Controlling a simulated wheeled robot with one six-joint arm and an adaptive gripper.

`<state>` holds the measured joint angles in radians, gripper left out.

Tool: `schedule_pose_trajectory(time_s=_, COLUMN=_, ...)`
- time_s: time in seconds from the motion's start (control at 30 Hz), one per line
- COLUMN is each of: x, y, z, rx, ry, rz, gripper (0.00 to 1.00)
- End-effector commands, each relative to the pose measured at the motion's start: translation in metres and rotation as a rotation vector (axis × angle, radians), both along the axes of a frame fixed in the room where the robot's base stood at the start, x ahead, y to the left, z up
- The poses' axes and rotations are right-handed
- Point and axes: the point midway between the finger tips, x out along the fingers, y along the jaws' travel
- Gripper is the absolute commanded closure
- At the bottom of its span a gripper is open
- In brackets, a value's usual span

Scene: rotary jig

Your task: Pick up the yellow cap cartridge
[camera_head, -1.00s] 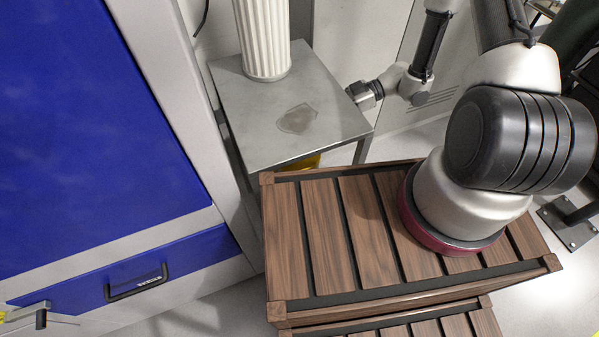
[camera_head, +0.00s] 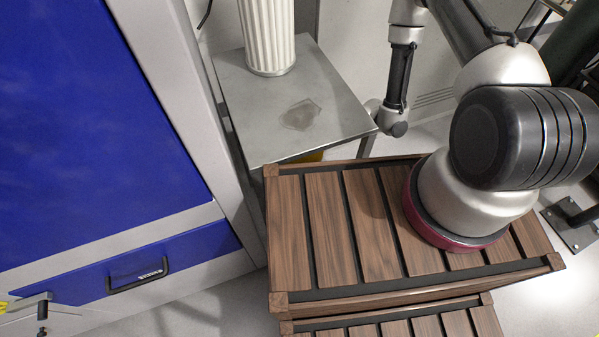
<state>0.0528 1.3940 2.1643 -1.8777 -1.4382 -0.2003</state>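No yellow cap shows clearly, so I cannot tell which thing is the yellow cap cartridge. A white ribbed cylinder (camera_head: 267,38) stands upright on the grey metal table (camera_head: 270,135), its top cut off by the upper picture edge. A small yellow patch (camera_head: 312,157) shows under the table's front edge, mostly hidden. My gripper is not in view. My arm comes down at the upper right, and its wrist end is beside the table's right edge, partly hidden there.
A wooden slatted crate (camera_head: 290,235) stands in front of the metal table. A blue and grey cabinet (camera_head: 90,120) with a black drawer handle (camera_head: 138,276) fills the left. A metal foot plate (camera_head: 572,228) is at the right.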

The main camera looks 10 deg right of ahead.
Motion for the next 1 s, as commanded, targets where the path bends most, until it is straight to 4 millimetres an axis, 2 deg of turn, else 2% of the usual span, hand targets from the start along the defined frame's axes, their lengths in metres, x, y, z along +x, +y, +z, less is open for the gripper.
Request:
schedule_pose_trajectory(time_s=0.13, x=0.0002, y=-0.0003, z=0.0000, rx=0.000, ry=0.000, rz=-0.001, gripper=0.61)
schedule_pose_trajectory(time_s=0.37, x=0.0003, y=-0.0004, z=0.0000, rx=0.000, ry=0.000, rz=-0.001, gripper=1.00)
schedule_pose_trajectory(time_s=1.0, x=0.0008, y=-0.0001, z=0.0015, rx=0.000, ry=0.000, rz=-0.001, gripper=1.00)
